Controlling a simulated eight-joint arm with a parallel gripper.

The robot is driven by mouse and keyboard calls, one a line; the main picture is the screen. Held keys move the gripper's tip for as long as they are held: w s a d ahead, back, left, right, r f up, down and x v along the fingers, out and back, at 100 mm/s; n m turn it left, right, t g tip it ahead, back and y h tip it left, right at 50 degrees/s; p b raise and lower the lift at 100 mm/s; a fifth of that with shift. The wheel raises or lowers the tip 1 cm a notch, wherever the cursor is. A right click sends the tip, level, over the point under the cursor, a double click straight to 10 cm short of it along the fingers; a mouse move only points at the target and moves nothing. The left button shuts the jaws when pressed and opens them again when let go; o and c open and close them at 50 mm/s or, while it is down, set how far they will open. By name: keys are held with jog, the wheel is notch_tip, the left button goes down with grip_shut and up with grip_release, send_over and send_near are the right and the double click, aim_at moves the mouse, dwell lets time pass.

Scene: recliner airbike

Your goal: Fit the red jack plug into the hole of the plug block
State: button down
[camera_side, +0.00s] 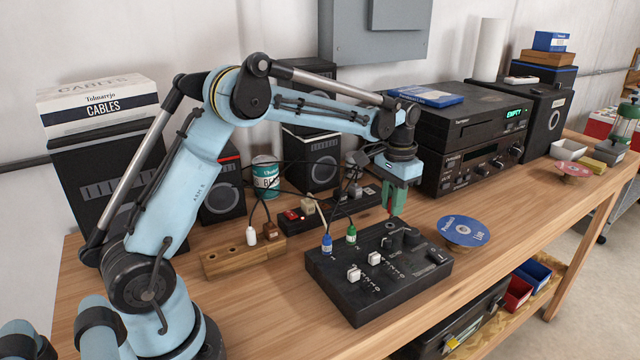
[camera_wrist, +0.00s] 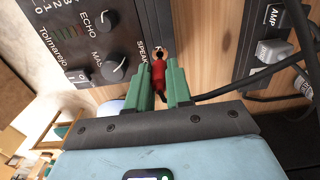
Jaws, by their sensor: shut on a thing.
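The red jack plug (camera_wrist: 159,74) is upright between the green fingers of my gripper (camera_wrist: 162,88). In the side view it shows as a small red tip (camera_side: 389,207) below my gripper (camera_side: 393,198), at the back edge of the black mixer (camera_side: 338,296). I cannot tell whether its tip touches the mixer. A wooden block (camera_side: 226,264), which looks like the plug block, lies left of the mixer.
A blue plug (camera_side: 327,244) and a green plug (camera_side: 351,235) stand in the mixer's rear edge. Black cables loop behind them. A power strip (camera_side: 297,219) lies behind. A blue disc (camera_side: 466,230) lies right of the mixer. Bare tabletop shows in front of the wooden block.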

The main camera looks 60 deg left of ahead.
jog(key=s+a+r+n, duration=0.1)
jog(key=s+a+r, duration=0.3)
jog(key=s+a, duration=0.3)
notch_tip(320, 180, up, 3)
jog(key=n, duration=0.4)
send_over(244, 253)
jog(key=w+a, duration=0.3)
jog(key=a, duration=0.1)
jog(key=s+d+f+n, duration=0.1)
jog(key=s+f, duration=0.1)
jog(key=s, duration=0.7)
jog(key=shift+d+f, duration=0.25)
jog(key=shift+d, duration=0.15)
jog(key=shift+f, duration=0.1)
jog(key=shift+f, duration=2.8)
jog(key=shift+f, duration=1.55)
